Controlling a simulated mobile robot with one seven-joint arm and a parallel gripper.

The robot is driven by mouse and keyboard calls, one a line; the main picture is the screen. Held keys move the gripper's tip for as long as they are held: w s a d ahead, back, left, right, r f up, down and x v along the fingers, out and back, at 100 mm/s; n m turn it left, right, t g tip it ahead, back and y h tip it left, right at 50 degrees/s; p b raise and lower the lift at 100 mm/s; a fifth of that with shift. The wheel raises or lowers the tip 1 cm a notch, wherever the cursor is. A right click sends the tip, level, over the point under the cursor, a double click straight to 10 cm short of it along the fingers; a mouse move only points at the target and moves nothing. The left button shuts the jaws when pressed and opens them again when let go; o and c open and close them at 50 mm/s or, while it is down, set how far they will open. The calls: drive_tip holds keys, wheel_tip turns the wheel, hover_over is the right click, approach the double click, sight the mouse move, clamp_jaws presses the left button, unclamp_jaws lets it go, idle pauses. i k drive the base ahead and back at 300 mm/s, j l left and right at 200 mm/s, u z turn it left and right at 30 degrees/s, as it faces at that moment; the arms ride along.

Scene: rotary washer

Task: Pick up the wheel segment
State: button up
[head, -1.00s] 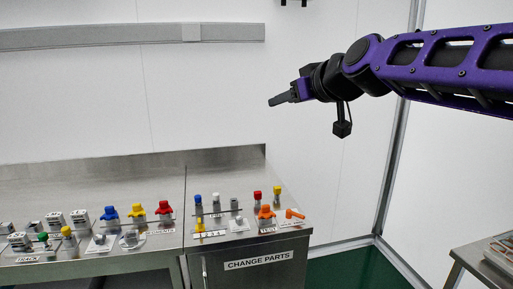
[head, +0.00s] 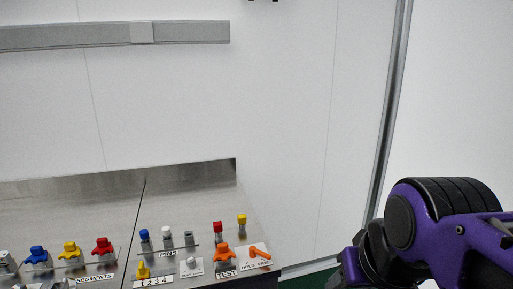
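Three coloured pieces stand in a row behind a "SEGMENTS" label at the lower left: a blue segment (head: 37,256), a yellow segment (head: 70,251) and a red segment (head: 103,247). I cannot tell which one the task means. They sit on a steel bench, upright and apart from one another. My purple and black arm enters at the lower right, well to the right of the segments. The fingers of my gripper are not visible, so I cannot see whether they are open.
The steel bench (head: 165,212) also holds a "PINS" row with a blue-topped pin (head: 145,238), an orange "TEST" piece (head: 224,254) and an orange "HOLD HERE" handle (head: 258,252). A white wall (head: 290,120) stands behind. The space above the bench is clear.

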sight(223, 252)
drive_tip(key=u, duration=1.9)
drive_tip(key=z, duration=1.15)
drive_tip(key=i+j+z, duration=0.15)
drive_tip(key=i, duration=0.3)
drive_tip(key=j, duration=0.05)
